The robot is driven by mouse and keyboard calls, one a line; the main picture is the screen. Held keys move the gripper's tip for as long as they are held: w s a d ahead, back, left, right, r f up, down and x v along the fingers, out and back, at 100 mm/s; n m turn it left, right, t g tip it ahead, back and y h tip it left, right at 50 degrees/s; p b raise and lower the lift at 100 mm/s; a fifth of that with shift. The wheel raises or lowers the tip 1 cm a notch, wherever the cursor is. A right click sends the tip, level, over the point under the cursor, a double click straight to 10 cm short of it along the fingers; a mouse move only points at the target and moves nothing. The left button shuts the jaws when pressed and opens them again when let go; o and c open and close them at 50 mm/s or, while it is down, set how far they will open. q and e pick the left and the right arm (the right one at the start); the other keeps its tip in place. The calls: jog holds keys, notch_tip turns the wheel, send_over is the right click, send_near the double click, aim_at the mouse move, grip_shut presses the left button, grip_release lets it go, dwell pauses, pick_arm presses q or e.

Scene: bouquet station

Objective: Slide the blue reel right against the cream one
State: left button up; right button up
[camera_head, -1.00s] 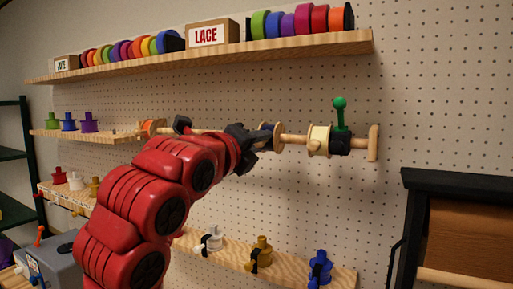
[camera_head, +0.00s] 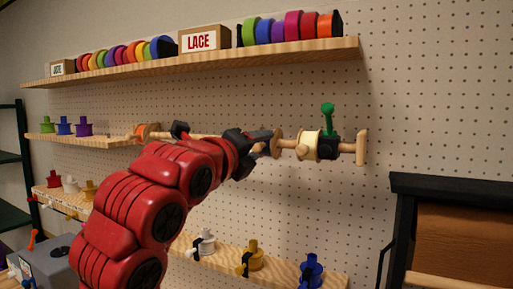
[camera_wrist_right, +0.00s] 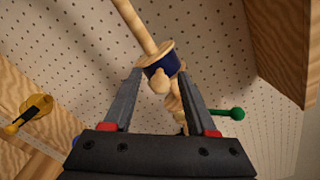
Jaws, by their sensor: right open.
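The blue reel (camera_wrist_right: 160,68) has pale wooden flanges and sits on a horizontal wooden rod (camera_head: 287,144). In the head view its right flange (camera_head: 276,143) shows, and my gripper hides most of its blue core. The cream reel (camera_head: 308,146) is farther right on the rod, with a short stretch of bare rod between the two. My right gripper (camera_head: 262,141) is open, its fingers on either side of the blue reel in the wrist view (camera_wrist_right: 160,74); contact is unclear. My left gripper is out of view.
A black clamp with a green handle (camera_head: 328,120) sits just right of the cream reel, near the rod's end disc (camera_head: 362,148). An orange reel (camera_head: 147,132) is at the left. A shelf (camera_head: 200,62) runs above; a lower shelf (camera_head: 225,255) holds several spools.

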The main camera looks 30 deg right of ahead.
jog(key=shift+s+a, duration=0.1)
jog(key=shift+a, duration=0.15)
jog(key=b+v, duration=0.3)
jog(key=v, duration=1.4)
jog(key=shift+d, duration=0.1)
